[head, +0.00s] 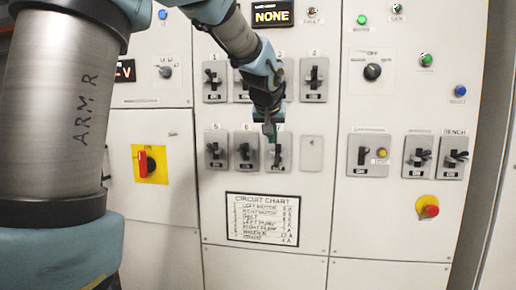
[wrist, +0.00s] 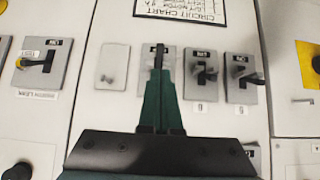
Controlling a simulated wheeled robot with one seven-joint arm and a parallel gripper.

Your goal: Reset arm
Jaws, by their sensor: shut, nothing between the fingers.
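My gripper (head: 270,135) is in front of the middle panel, its dark green fingers together at the numbered switch 7 (head: 279,158). In the wrist view my gripper (wrist: 158,52) is shut, its narrow tips over that switch (wrist: 146,56), whose lever they largely hide. I cannot tell whether they touch it. Switches 6 (head: 245,160) and 5 (head: 214,161) stand to its left. Switches 1 (head: 214,94) and 4 (head: 314,79) are in the row above; my arm partly covers those between. No switch labelled for an arm is readable.
A circuit chart (head: 262,218) hangs below the switches. A display (head: 272,14) above reads NONE. A blank plate (head: 311,154) is right of switch 7. A red emergency button (head: 431,210) and a red-handled rotary switch (head: 143,163) flank the panel. My own arm fills the left.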

